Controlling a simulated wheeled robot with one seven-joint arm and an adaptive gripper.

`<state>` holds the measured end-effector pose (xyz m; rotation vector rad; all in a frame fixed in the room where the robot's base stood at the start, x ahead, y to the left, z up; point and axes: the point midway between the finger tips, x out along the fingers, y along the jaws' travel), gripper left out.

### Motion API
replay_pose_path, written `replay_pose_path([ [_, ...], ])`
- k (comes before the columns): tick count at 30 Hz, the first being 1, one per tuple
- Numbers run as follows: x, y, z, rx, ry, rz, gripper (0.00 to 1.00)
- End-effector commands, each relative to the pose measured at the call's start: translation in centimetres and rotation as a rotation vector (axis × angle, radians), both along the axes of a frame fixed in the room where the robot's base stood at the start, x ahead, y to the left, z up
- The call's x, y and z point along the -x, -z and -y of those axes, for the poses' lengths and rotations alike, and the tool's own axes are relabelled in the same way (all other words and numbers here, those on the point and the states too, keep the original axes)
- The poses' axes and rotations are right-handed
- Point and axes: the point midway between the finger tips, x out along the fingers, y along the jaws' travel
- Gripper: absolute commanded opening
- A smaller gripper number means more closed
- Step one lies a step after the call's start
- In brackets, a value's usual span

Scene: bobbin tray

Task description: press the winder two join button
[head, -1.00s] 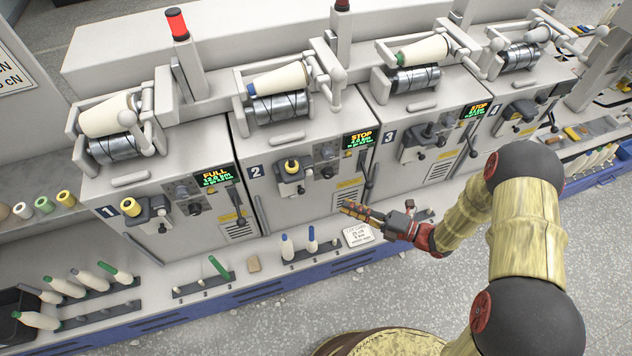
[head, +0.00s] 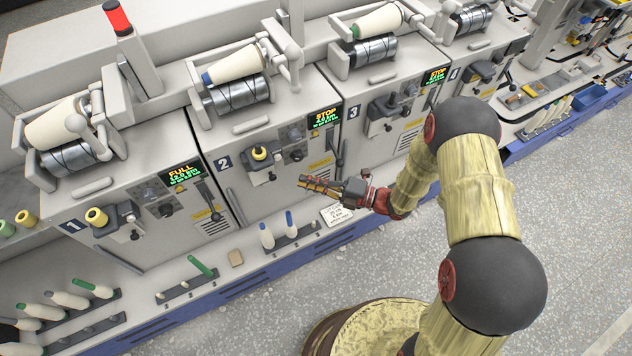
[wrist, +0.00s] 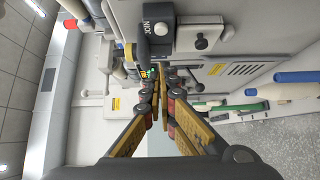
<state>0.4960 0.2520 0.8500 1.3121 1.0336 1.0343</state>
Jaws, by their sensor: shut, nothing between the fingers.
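Winder two (head: 262,190) is the grey unit marked 2, with a lit STOP display (head: 323,117) at its upper right. Its control panel (head: 293,133) sits left of the display, with a dark round knob (head: 297,155) below. The controls are too small to tell which is the join button. My gripper (head: 303,181) is shut and empty, pointing left in front of winder two's lower face, below the knob in the picture. I cannot tell whether it touches anything. In the wrist view the closed fingers (wrist: 160,70) point towards machine parts.
Winder one (head: 150,215) shows FULL at left; winder three (head: 385,110) stands to the right. A low ledge in front holds blue-tipped bobbins (head: 266,236), a green-tipped one (head: 200,266) and a white card (head: 337,214). Speckled floor is open at lower right.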

Motion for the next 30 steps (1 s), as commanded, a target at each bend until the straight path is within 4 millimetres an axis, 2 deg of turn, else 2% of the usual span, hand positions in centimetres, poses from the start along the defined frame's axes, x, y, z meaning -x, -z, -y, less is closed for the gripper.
replay_pose_path([
  [1,-0.1,0.2,-1.2,0.000,-0.006,0.001,0.00],
  [8,-1.2,0.2,-5.4,0.000,-0.004,0.002,0.00],
  [12,-3.1,0.3,-6.2,0.001,-0.001,0.003,0.00],
  [16,-4.1,0.2,-6.8,0.000,-0.001,0.001,0.00],
  [30,-4.6,0.0,-7.1,0.001,0.000,0.000,0.00],
])
